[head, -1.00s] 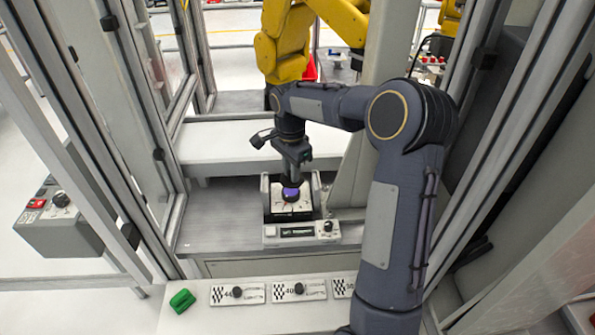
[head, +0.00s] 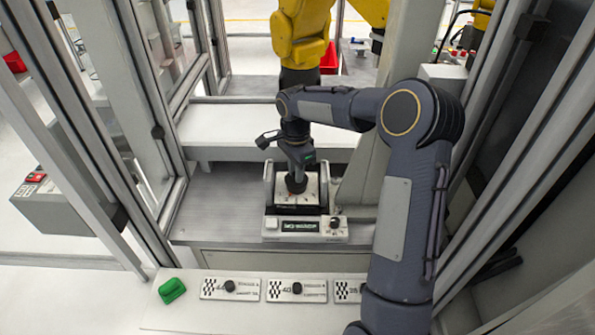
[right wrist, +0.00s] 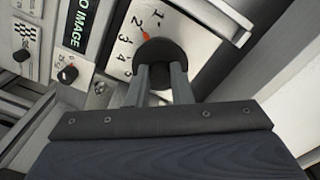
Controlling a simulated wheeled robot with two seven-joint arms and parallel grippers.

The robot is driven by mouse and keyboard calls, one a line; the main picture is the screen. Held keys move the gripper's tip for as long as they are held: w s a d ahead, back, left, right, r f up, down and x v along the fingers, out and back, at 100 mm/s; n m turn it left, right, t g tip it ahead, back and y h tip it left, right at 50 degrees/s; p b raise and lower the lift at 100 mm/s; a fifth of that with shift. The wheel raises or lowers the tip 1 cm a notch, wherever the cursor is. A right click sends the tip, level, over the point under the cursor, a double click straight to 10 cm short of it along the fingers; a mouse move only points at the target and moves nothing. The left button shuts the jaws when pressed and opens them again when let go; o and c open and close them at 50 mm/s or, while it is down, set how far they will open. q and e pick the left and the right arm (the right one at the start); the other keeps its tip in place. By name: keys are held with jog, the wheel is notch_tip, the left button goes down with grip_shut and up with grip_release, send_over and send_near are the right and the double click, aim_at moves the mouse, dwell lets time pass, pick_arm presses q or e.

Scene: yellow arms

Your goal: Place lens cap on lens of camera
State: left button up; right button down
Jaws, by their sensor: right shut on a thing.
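The camera unit is a dark-framed box with a white numbered face (head: 310,200) on the grey bench; in the right wrist view the face (right wrist: 207,32) shows the numbers 1 to 5 and an orange mark near 2. My right gripper (head: 296,176) points down at it. Its fingers (right wrist: 165,85) are shut on a round black piece (right wrist: 153,52), apparently the lens cap, at the middle of the face. The lens is hidden beneath it. Whether the cap is fully seated cannot be told. My left gripper is not in view.
A green block (head: 172,290) and several labelled knob plates (head: 297,290) lie in front. Metal posts flank the bench.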

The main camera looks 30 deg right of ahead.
jog(key=shift+f, duration=0.15)
jog(key=c, duration=1.3)
grip_release()
jog(key=shift+d, duration=0.1)
notch_tip(320, 180, up, 12)
jog(key=p, duration=0.8)
jog(key=shift+p, duration=0.4)
